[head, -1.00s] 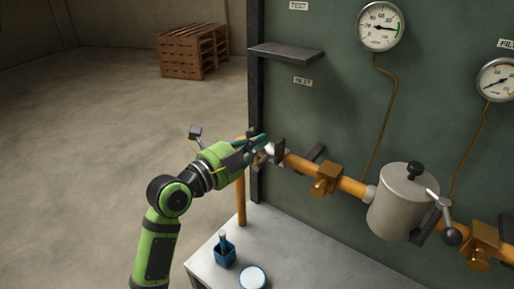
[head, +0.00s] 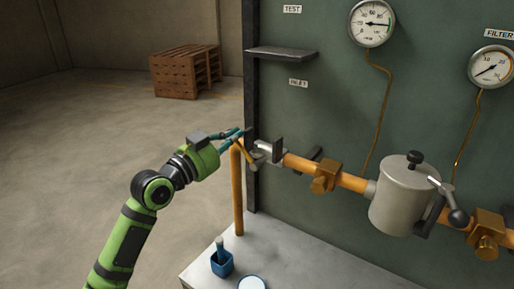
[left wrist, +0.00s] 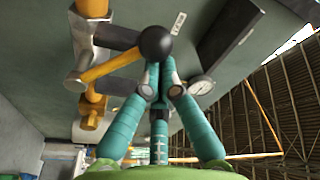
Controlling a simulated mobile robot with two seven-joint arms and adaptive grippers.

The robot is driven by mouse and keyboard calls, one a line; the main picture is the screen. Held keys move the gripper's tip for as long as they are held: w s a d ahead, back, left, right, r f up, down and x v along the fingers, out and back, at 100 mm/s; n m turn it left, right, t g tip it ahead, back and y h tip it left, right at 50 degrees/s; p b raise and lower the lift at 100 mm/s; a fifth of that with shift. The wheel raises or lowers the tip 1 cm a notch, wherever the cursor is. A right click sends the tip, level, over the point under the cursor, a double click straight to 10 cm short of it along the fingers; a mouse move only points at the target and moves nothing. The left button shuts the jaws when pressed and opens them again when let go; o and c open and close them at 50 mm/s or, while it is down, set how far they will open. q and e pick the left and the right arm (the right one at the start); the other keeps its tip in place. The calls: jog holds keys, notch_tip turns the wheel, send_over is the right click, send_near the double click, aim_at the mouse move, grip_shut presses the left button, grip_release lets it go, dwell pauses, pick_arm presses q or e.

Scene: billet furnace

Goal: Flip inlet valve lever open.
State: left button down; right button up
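The inlet valve (head: 267,151) sits at the left end of the orange pipe, a silvery body with a yellow lever (head: 245,153) slanting up and left from it. In the left wrist view the lever (left wrist: 108,69) ends in a black ball knob (left wrist: 156,43). My left gripper (head: 243,131) is beside the lever's end at the panel's left edge. In the left wrist view its teal fingers (left wrist: 160,68) come together just below the knob; whether they touch it I cannot tell. Nothing shows held between them. My right gripper is not in view.
A green panel (head: 330,110) carries gauges (head: 372,23) and a small shelf (head: 283,53). A grey filter pot (head: 400,200) stands on the pipe line (head: 350,182). A vertical orange pipe (head: 238,195) rises by the gripper.

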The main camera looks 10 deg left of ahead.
pick_arm(q)
jog(key=w+a+f+n+t+y+b, duration=0.1)
jog(key=a+f+n, duration=0.2)
jog(key=n, duration=0.7)
jog(key=shift+w+a+f+y, duration=0.2)
jog(key=shift+a+f+y, duration=0.15)
jog(key=shift+f, duration=0.95)
notch_tip(320, 180, up, 4)
jog(key=p, duration=0.4)
jog(key=b+v, duration=0.4)
jog(key=v, duration=0.5)
jog(key=shift+s+f, duration=0.1)
jog(key=shift+f, duration=0.05)
